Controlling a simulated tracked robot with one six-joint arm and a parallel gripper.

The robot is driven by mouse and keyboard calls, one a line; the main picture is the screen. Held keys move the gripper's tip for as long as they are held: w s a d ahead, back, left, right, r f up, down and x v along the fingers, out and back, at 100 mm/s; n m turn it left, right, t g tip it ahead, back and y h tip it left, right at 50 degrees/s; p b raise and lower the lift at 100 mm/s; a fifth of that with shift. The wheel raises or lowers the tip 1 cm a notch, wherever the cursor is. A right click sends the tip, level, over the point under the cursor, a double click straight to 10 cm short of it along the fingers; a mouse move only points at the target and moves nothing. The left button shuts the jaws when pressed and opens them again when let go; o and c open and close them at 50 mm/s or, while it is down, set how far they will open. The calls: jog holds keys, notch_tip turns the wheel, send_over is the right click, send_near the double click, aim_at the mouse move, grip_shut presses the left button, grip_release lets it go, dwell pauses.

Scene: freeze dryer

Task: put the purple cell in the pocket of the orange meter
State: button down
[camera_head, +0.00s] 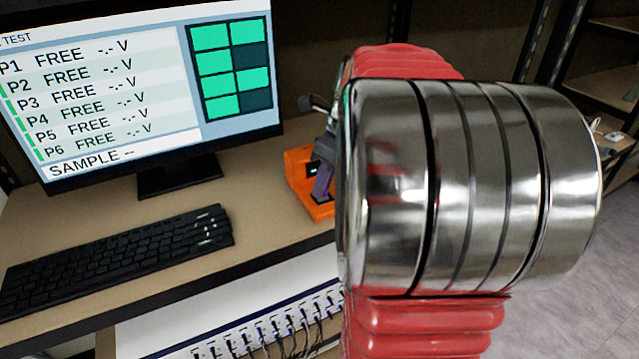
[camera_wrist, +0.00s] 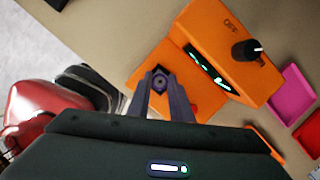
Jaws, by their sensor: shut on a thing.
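The orange meter (camera_head: 313,207) stands on the shelf just left of my shiny arm in the head view. In the wrist view the meter (camera_wrist: 202,32) shows an OFF label, a black knob and a green-lit display. My gripper (camera_wrist: 161,90) is shut on the purple cell (camera_wrist: 160,80), which shows nearly end-on between the fingertips, over the meter's orange base. In the head view the purple cell (camera_head: 322,181) shows upright and slightly tilted in front of the meter's body. The pocket is hidden, and I cannot tell whether the cell touches it.
A pink tray (camera_wrist: 291,92) and a red tray (camera_wrist: 311,135) lie beside the meter in the wrist view. A monitor (camera_head: 140,85) and a black keyboard (camera_head: 120,258) stand left in the head view. A row of cabled clips (camera_head: 270,325) lies below.

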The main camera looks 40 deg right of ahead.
jog(key=shift+s+f, duration=0.2)
jog(key=shift+f, duration=0.9)
dwell(3.1)
jog(key=shift+a+r, duration=0.1)
dwell(0.8)
jog(key=c, duration=1.5)
grip_release()
jog(key=shift+a, duration=0.1)
jog(key=shift+r, duration=0.6)
jog(key=v, duration=0.8)
jog(key=shift+w+d, duration=0.25)
jog(key=shift+d, duration=0.05)
